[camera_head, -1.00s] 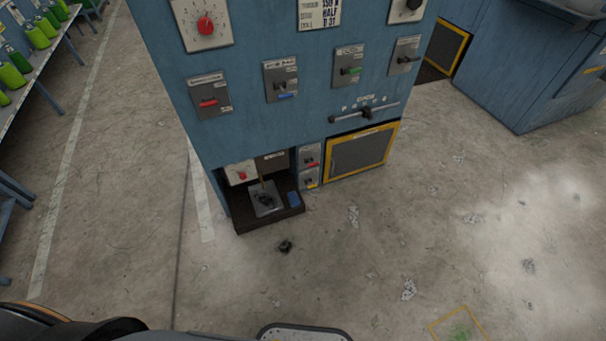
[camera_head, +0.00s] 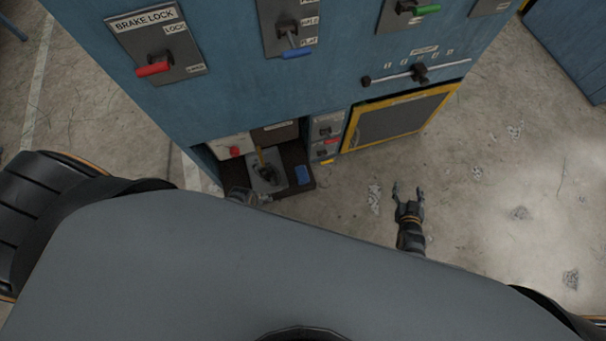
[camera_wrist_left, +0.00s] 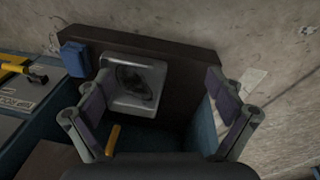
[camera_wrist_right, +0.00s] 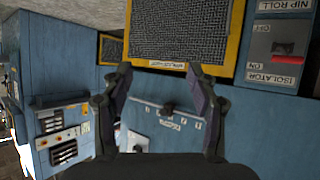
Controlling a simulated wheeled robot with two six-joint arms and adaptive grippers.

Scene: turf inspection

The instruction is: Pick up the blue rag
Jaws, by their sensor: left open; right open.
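A small blue block-like piece, which looks like the blue rag (camera_head: 303,175), lies on the right side of a dark brown tray (camera_head: 299,191) at the foot of the blue machine. In the left wrist view the blue rag (camera_wrist_left: 75,59) is at the upper left, on the tray's end. My left gripper (camera_wrist_left: 157,95) is open and empty over the tray, to one side of the rag. In the head view it is partly hidden by my body. My right gripper (camera_head: 408,188) is open and empty, over the floor right of the tray; its fingers (camera_wrist_right: 158,75) face the machine front.
A grey metal plate (camera_head: 281,183) with a dark lump (camera_head: 267,173) sits in the tray left of the rag. Small switches (camera_head: 326,128) and a yellow-framed mesh panel (camera_head: 402,121) are to the right. A lever slider (camera_head: 419,73) sticks out above. The floor at right is open.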

